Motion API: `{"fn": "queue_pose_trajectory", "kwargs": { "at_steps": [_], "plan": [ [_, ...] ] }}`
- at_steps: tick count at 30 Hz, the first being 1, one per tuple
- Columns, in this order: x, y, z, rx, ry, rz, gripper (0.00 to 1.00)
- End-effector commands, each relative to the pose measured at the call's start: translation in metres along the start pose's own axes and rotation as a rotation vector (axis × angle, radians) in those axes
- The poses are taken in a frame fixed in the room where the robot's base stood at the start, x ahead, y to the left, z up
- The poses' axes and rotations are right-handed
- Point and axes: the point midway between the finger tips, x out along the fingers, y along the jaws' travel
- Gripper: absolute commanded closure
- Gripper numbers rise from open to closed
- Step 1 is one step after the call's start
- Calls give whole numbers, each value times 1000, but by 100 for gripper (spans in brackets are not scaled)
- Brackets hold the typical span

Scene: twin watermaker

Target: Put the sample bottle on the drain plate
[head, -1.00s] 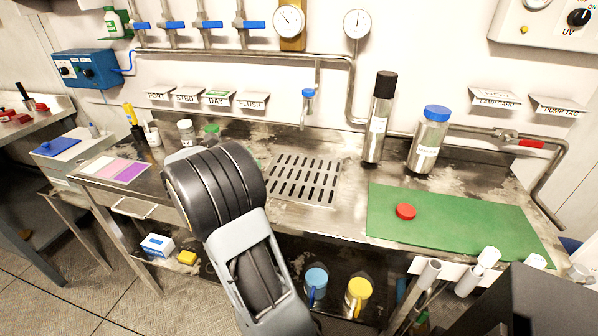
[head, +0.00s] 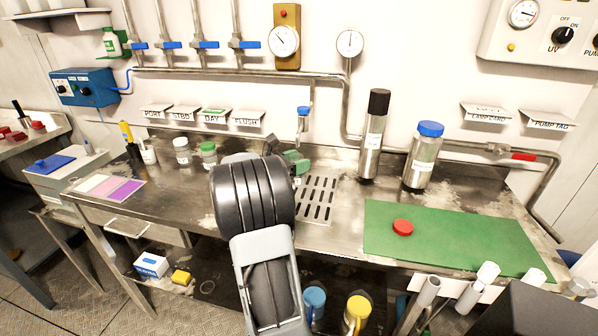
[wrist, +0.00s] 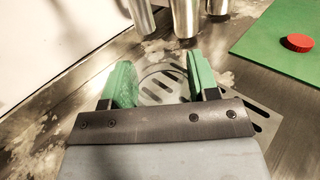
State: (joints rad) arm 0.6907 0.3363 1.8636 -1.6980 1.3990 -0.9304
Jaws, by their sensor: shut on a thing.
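My gripper (head: 296,163) is over the back left part of the slotted metal drain plate (head: 320,205). In the wrist view its two green fingers (wrist: 160,85) stand apart, with a clear, round-edged thing, apparently the sample bottle (wrist: 165,70), between them. The bottle is see-through and hard to make out; my arm hides most of it in the head view. The drain plate's slots show behind and beside the fingers in the wrist view (wrist: 262,117). I cannot tell whether the bottle touches the plate.
A tall black-capped cylinder (head: 372,140) and a blue-capped bottle (head: 422,160) stand behind and right of the plate. A green mat (head: 450,238) with a red cap (head: 403,227) lies right. A white-lidded jar (head: 182,152) and a green-lidded jar (head: 208,155) stand left.

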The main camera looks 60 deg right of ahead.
Motion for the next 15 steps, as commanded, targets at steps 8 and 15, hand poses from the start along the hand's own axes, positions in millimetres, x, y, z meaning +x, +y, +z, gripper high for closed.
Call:
{"fn": "queue_pose_trajectory", "kwargs": {
  "at_steps": [8,15],
  "plan": [
    [6,0,-33,-3,1,-1,68],
    [6,0,-35,0,0,-1,68]
  ]
}}
